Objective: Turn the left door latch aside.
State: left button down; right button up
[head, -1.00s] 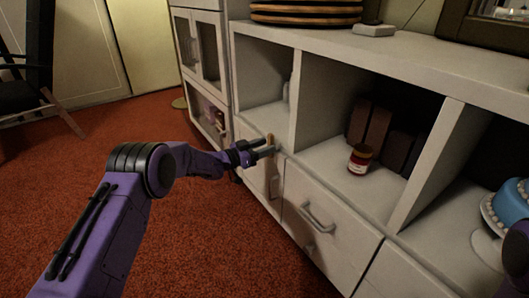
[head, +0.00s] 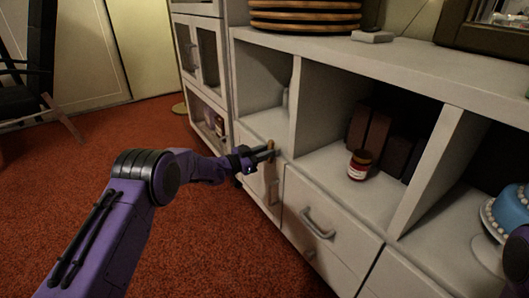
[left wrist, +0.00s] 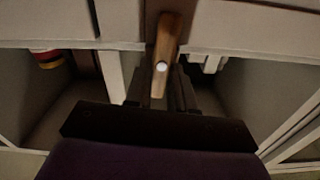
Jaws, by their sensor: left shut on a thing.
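The wooden latch (head: 270,145) is a small brown bar at the top of the cabinet's left door (head: 253,181). In the left wrist view the latch (left wrist: 168,38) is slightly tilted and has a pale round spot on it. My left gripper (head: 268,153) is at the latch, shut on it, with its dark fingers (left wrist: 166,92) beside the wood in the left wrist view. The fingers and wrist hide part of the latch and door. My right gripper is not in view; only a bit of my purple right arm shows at the right edge.
A drawer with a metal handle (head: 317,224) is just right of the door. Open shelves above hold a red-labelled jar (head: 359,165), dark books (head: 369,130) and a blue cake (head: 513,208). A glass-doored cabinet (head: 200,60) stands at the left. The red carpet (head: 60,200) is clear.

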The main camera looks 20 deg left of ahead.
pick_arm(q)
jog(key=shift+s+d+f+m+b, duration=0.1)
jog(key=shift+f+m+b, duration=0.1)
jog(key=shift+m, duration=2.55)
jog(key=shift+s+d+f+m+b, duration=0.1)
jog(key=shift+f+m+b, duration=0.1)
jog(key=shift+m, duration=2.6)
jog(key=shift+s+d+f+m+b, duration=0.1)
jog(key=shift+f+m+b, duration=0.1)
jog(key=shift+m, duration=2.55)
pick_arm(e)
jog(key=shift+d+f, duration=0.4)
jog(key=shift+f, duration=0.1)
pick_arm(q)
jog(key=c, duration=1)
grip_release()
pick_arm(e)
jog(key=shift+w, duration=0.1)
pick_arm(q)
jog(key=shift+o, duration=0.2)
jog(key=shift+s+r, duration=0.1)
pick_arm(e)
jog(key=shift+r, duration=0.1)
